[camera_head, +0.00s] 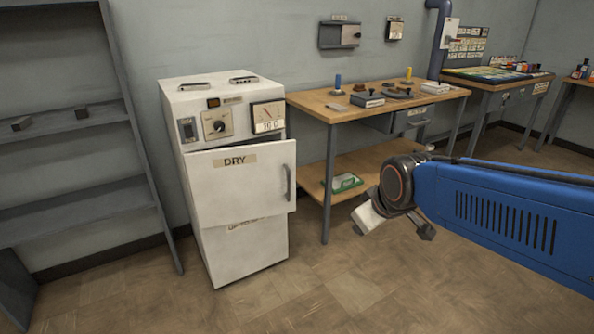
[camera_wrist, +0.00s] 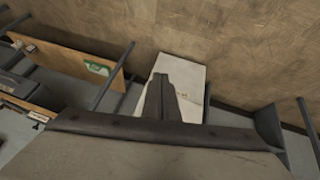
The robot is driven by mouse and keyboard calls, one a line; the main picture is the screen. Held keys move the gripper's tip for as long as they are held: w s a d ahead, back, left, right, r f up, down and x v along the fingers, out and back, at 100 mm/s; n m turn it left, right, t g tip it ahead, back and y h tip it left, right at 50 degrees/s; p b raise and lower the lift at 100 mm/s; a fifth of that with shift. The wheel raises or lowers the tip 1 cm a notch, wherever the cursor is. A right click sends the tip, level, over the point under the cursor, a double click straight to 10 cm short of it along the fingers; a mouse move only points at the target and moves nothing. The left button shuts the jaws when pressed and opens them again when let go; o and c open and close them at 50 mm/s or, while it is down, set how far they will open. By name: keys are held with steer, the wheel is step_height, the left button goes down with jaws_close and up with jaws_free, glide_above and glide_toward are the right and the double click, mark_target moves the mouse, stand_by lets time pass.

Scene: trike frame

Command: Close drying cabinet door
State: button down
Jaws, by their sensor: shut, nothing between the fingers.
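The drying cabinet (camera_head: 200,92) is a white upright unit with a dial and a gauge above its door. The white door (camera_head: 240,185), marked DRY, stands slightly ajar. Its right edge, with a dark vertical handle (camera_head: 287,182), sticks out past the cabinet body. The wrist view shows the white cabinet (camera_wrist: 190,78) beyond my fingers. My gripper (camera_wrist: 160,82) is shut and empty. In the head view the end of my arm is right of the cabinet, in front of the workbench, apart from the door.
A grey shelf rack (camera_head: 75,208) is at the left. The floor (camera_head: 330,285) before the cabinet is clear.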

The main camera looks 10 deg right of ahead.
steer(key=w+a+f+n+t, duration=0.1)
steer(key=w+f+n+t, duration=0.15)
steer(key=w, duration=0.75)
steer(key=w+a+f+n+t, duration=0.1)
steer(key=w+f+n+t, duration=0.15)
steer(key=w, duration=0.65)
steer(key=n+t+y, duration=0.1)
steer(key=n+t, duration=0.5)
steer(key=n, duration=0.3)
glide_toward(293, 165)
steer(key=w, duration=0.6)
steer(key=shift+w+a+f, duration=0.2)
steer(key=shift+w+f, duration=0.05)
